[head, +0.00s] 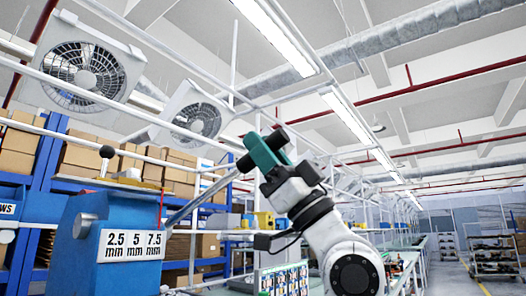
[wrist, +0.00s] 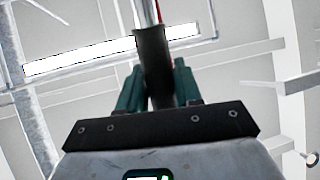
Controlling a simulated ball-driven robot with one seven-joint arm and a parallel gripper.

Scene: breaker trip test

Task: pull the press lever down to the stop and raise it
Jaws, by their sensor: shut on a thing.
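The blue press (head: 115,240) stands at the left in the head view. Its white scale plate reads 2.5, 5 and 7.5 mm, and a thin red pointer shows near the 7.5 mark. The grey press lever (head: 203,196) slants up and right from the press to a dark grip. My gripper (head: 264,152), with teal fingers, is shut on this grip, high above the press body. In the wrist view the dark grip (wrist: 152,55) lies between the two teal fingers, and the lever's thin rod runs beyond it. The fingers cover part of the grip.
A black ball knob (head: 107,152) rises behind the press. Blue shelves with cardboard boxes (head: 85,158) stand at the back left. A bench with small parts and a rack (head: 285,279) is behind my arm. The aisle (head: 450,280) at the right is open.

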